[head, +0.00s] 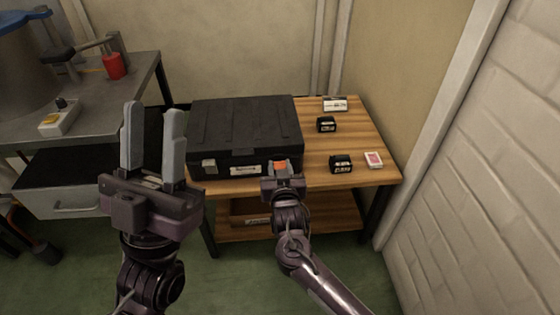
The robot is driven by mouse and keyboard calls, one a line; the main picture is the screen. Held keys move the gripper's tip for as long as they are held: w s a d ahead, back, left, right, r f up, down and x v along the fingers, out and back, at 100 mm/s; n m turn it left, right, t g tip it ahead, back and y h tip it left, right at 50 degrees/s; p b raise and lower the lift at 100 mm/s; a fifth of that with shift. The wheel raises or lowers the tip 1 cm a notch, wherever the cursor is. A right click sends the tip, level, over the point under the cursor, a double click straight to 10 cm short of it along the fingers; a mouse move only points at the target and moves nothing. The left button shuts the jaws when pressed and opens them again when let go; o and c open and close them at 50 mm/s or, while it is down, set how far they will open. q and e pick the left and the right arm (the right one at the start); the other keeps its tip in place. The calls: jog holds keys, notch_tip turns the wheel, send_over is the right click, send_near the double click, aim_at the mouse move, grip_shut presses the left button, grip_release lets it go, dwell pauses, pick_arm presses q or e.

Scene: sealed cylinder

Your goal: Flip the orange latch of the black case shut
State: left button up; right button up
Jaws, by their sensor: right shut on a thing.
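The black case (245,130) lies on the wooden table with its lid down. The orange latch (280,166) is on the right part of its front face. My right gripper (281,172) is at this latch, with its fingers shut on it. The gripper hides the lower part of the latch, so I cannot tell its exact angle. A grey latch (209,165) shows on the left part of the front. My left gripper (154,110) is open and empty, raised in front of and left of the case.
On the wooden table (365,135), right of the case, are two small black boxes (326,124) (341,164), a white-and-black box (335,104) and a pink-and-white card pack (374,160). A metal workbench (110,95) stands at the left. A wall (480,150) bounds the right.

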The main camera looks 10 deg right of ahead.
jog(key=shift+w+r+p, duration=0.15)
jog(key=shift+r+p, duration=0.15)
jog(key=shift+p, duration=0.45)
pick_arm(q)
jog(key=w+d+f+g+y+p, duration=0.1)
jog(key=w+d+f+g+y, duration=0.2)
jog(key=f+g, duration=0.5)
jog(key=w+d+f+g+y+p, duration=0.1)
jog(key=w+f+g+y, duration=0.25)
jog(key=f, duration=0.85)
pick_arm(e)
jog(key=shift+w+r+g, duration=0.1)
jog(key=shift+w+g, duration=0.05)
jog(key=shift+g, duration=0.45)
jog(key=shift+w+r+p, duration=0.1)
jog(key=shift+p, duration=0.55)
jog(key=shift+w+g+p, duration=0.15)
jog(key=shift+g+p, duration=0.45)
jog(key=shift+p, duration=0.25)
pick_arm(q)
jog(key=s+a+f+g+y, duration=0.1)
jog(key=s+f+g, duration=0.4)
jog(key=f, duration=0.4)
jog(key=s+a+f+g+y, duration=0.2)
jog(key=s+f+g, duration=0.3)
jog(key=f, duration=0.4)
jog(key=shift+s+f+n+g, duration=0.2)
jog(key=shift+s+n+g, duration=0.2)
jog(key=shift+s, duration=0.25)
